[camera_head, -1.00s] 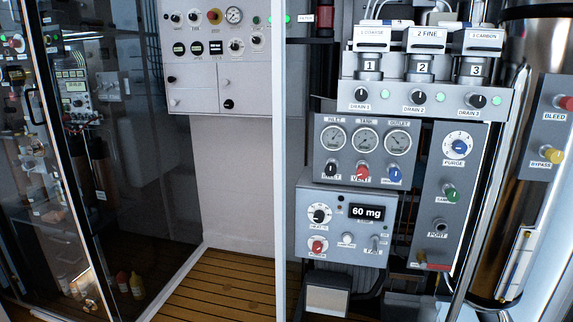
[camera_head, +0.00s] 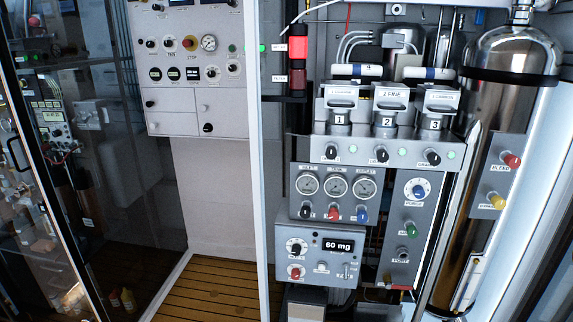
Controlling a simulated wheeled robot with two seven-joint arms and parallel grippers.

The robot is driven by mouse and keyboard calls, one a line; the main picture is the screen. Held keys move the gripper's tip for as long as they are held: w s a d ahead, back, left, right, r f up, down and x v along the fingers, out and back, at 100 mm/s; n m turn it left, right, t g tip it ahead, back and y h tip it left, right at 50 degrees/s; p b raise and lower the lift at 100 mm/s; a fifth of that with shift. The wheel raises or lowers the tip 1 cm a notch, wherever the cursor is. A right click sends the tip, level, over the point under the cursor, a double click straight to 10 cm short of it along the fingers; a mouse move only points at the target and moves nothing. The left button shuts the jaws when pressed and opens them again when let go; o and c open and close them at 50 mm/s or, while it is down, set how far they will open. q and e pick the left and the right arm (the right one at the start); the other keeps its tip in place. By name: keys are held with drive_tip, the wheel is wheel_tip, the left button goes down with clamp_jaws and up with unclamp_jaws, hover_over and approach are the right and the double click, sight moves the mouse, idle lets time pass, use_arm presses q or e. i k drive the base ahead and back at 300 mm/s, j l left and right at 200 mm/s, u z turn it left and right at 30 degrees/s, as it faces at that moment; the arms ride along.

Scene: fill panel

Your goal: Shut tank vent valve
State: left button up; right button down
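The tank vent valve is the red knob (camera_head: 333,212) in the middle of the row under three round gauges on a grey panel (camera_head: 300,170). A black inlet knob (camera_head: 306,211) is to its left and a blue outlet knob (camera_head: 361,213) to its right. The knob is small here, and its label and turn position cannot be read. The middle gauge (camera_head: 337,186) sits right above it. Neither of my grippers is in view.
Below is a box with a "60 mg" display (camera_head: 338,245). Three numbered filters (camera_head: 387,121) stand above the gauge panel. A tall metal cylinder (camera_head: 490,120) stands at the right. A white post (camera_head: 256,160) and glass door (camera_head: 110,150) are left. Wooden floor (camera_head: 205,293) is clear.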

sight(333, 216)
drive_tip(key=i+j+u, duration=0.4)
drive_tip(key=i+j, duration=0.15)
drive_tip(key=i+j+u, duration=0.4)
drive_tip(key=i, duration=0.25)
drive_tip(key=i+z, duration=0.45)
drive_tip(key=i+j+z, duration=0.2)
drive_tip(key=z, duration=0.2)
